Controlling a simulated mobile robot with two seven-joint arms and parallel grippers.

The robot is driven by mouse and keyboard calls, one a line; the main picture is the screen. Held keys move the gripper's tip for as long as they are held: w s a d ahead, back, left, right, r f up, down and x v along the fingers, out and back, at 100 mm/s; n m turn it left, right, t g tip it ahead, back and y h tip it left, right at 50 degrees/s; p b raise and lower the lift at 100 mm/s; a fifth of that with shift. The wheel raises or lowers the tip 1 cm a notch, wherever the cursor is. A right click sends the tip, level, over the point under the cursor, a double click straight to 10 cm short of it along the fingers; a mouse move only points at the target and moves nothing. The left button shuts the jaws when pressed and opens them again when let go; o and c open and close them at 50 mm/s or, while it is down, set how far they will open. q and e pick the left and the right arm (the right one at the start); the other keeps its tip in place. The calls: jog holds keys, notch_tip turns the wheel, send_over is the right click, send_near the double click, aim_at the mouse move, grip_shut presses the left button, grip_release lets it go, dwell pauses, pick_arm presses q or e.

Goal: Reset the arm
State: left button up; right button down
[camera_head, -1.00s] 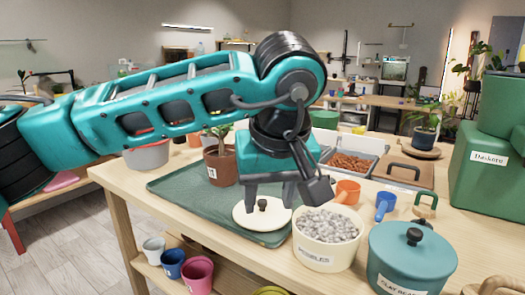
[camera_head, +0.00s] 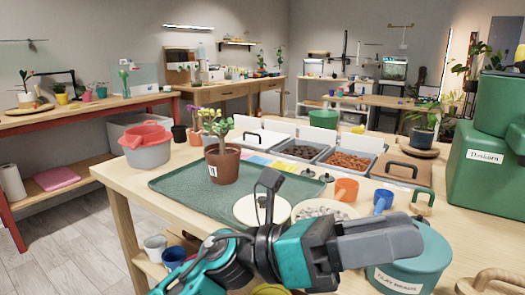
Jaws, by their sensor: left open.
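My left arm, teal and black, comes in low at the bottom centre. My left gripper (camera_head: 402,240) points to the right, with its grey fingers in front of the pebble pot (camera_head: 322,211) and the teal clay-beads pot (camera_head: 432,262). It is open, and I see nothing held in it. The cream lid (camera_head: 246,210) lies at the front of the green tray (camera_head: 185,187), just behind the arm. My right gripper is not in view.
A brown pot (camera_head: 223,166) with a plant stands on the tray. Green containers (camera_head: 487,165) rise at the right. The tray's left part is clear.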

pick_arm(q)
jog(key=w+a+f+m+t+y, duration=0.6)
jog(key=a+f+m+t, duration=0.45)
jog(key=m, duration=0.65)
jog(key=w+a+f+m+t+y, duration=0.55)
jog(key=f+m+t, duration=0.25)
jog(key=m+t, duration=0.7)
jog(key=s+a+f+n+g+y, duration=0.35)
jog(key=s+a+f+n, duration=0.2)
jog(key=f, duration=0.45)
jog(key=s+a+f+n+g+y, duration=0.35)
jog(key=s+a+f+g, duration=0.2)
jog(key=f, duration=0.45)
jog(key=s+a+r+n+y+p, duration=0.1)
jog(key=s+a+r+p, duration=0.2)
jog(key=r+p, duration=0.7)
jog(key=p, duration=0.6)
jog(key=shift+a+r, duration=0.15)
jog(key=shift+r, duration=0.15)
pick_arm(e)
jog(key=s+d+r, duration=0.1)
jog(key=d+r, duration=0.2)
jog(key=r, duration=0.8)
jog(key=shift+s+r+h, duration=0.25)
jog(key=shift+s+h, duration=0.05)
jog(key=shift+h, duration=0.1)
